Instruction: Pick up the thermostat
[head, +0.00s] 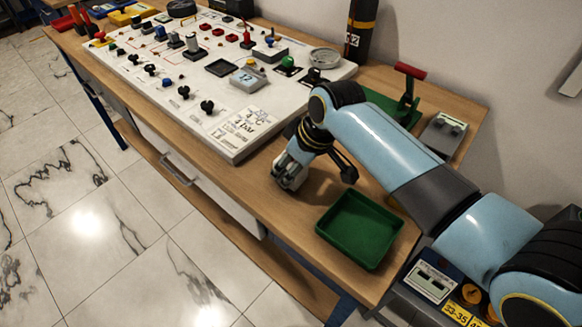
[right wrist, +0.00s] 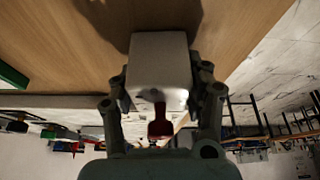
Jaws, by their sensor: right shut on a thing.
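My right gripper (head: 318,172) is over the wooden table, between the white panel and the green tray. In the right wrist view its fingers (right wrist: 160,100) are shut on the two sides of a white box (right wrist: 158,62) with a dark red knob-like part, which seems to be the thermostat. In the head view the white box (head: 289,171) shows only partly, at the gripper's left finger. I cannot tell whether it touches the table. My left gripper is not in view.
An empty green tray (head: 360,228) sits close to the gripper, near the front edge. The white panel (head: 235,145) carries several knobs, switches and a small display unit (head: 248,78). A green stand with a red handle (head: 410,71) and a grey device (head: 443,133) are behind my arm.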

